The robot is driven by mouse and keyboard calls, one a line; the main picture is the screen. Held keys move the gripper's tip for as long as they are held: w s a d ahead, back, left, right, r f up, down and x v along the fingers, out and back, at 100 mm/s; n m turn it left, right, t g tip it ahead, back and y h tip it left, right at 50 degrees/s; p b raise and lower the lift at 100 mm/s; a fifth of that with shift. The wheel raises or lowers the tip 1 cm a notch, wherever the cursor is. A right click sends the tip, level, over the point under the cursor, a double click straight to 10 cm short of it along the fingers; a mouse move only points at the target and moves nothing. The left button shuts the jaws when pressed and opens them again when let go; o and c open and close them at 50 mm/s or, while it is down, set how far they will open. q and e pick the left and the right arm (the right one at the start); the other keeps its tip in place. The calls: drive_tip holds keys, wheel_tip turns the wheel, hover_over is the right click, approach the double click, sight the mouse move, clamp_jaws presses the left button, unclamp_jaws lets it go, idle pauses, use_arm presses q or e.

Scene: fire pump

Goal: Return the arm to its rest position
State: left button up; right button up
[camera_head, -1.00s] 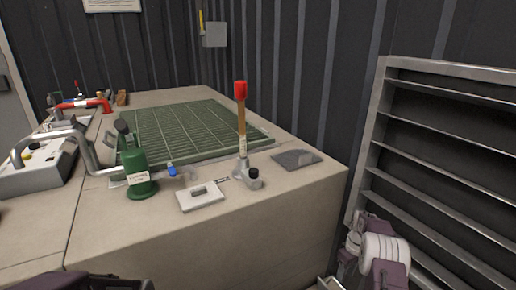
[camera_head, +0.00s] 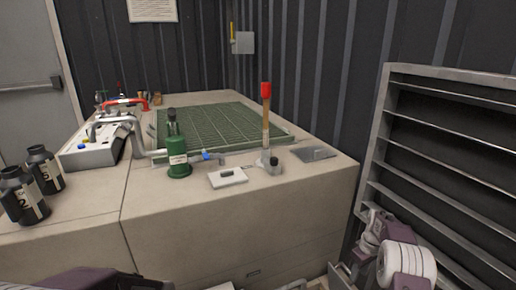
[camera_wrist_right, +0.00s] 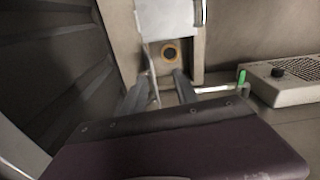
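My right arm (camera_head: 400,265), purple and white, is at the lower right of the head view, in front of the slatted metal rack. In the right wrist view my right gripper (camera_wrist_right: 160,88) shows two grey fingers standing apart with nothing held between them. My left arm (camera_head: 75,280) shows only as a dark purple part along the lower left edge of the head view. Its gripper fingers are out of sight.
The beige counter (camera_head: 235,215) carries a green bottle-shaped device (camera_head: 177,152), a red-topped lever (camera_head: 266,120), a white plate (camera_head: 228,178), a green grate (camera_head: 210,130) and black bottles (camera_head: 45,170). The slatted rack (camera_head: 440,160) stands close to my right arm.

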drive_tip(key=s+a+r+n, duration=0.1)
drive_tip(key=s+a+r, duration=0.1)
drive_tip(key=a+r, duration=0.75)
drive_tip(key=s+a+r+t, duration=0.1)
drive_tip(key=s+a+r, duration=0.15)
drive_tip(key=s, duration=0.25)
drive_tip(key=s+a+r, duration=0.2)
drive_tip(key=s+a, duration=0.2)
drive_tip(key=s, duration=0.1)
drive_tip(key=s+a+f+m, duration=0.1)
drive_tip(key=s+f+m, duration=0.2)
drive_tip(key=s, duration=0.5)
drive_tip(key=s+a+f+m, duration=0.1)
drive_tip(key=s+f+m, duration=0.2)
drive_tip(key=s, duration=0.4)
wheel_tip(320, 180, up, 30)
drive_tip(key=p, duration=3)
drive_tip(key=shift+w+d+m+g, duration=0.15)
drive_tip(key=shift+d+m+g, duration=0.05)
drive_tip(key=shift+m+g, duration=0.1)
